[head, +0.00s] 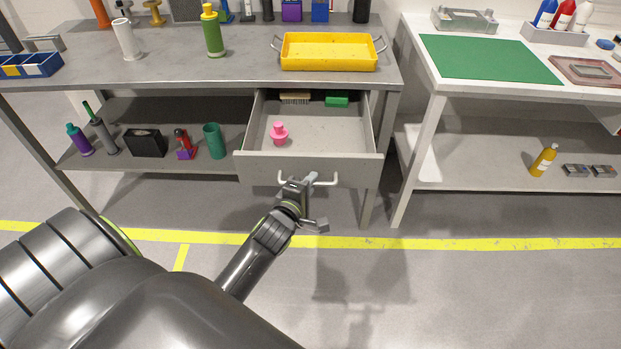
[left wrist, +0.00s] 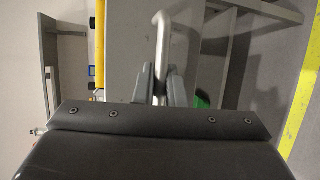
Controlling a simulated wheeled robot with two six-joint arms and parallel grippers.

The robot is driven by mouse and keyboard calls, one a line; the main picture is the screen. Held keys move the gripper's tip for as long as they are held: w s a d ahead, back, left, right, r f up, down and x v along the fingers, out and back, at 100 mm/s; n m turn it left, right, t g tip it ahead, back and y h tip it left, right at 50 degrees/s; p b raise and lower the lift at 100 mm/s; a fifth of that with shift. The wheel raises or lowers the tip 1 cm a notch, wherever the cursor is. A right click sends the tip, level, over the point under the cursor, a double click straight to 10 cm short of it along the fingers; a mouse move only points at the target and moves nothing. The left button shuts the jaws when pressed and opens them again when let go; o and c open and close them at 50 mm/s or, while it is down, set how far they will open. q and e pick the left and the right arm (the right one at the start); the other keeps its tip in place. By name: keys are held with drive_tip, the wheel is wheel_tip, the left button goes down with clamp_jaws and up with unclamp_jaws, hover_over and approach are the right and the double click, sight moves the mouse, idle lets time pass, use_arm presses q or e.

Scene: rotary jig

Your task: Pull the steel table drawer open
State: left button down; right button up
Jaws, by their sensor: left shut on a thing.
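The steel table drawer (head: 345,173) stands pulled out from under the grey steel table (head: 160,72). A pink object (head: 279,133), a brush (head: 295,98) and a green block (head: 337,99) lie inside it. The drawer's bar handle (head: 325,182) is on its front. My left gripper (head: 308,183) is shut on the handle. In the left wrist view the handle (left wrist: 162,45) runs between the two dark fingers (left wrist: 162,85). My right gripper is not in view.
A yellow tray (head: 328,52) and a green bottle (head: 212,32) stand on the tabletop above. The lower shelf (head: 110,162) holds several items left of the drawer. A white table (head: 415,75) stands at the right. The floor in front is clear.

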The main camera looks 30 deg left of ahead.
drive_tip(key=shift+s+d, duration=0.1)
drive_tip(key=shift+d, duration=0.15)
use_arm(q)
drive_tip(key=c, duration=1.8)
unclamp_jaws()
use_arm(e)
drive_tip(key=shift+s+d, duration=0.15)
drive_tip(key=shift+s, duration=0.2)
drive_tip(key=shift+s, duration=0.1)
use_arm(q)
drive_tip(key=shift+s, duration=0.25)
drive_tip(key=shift+v, duration=8.5)
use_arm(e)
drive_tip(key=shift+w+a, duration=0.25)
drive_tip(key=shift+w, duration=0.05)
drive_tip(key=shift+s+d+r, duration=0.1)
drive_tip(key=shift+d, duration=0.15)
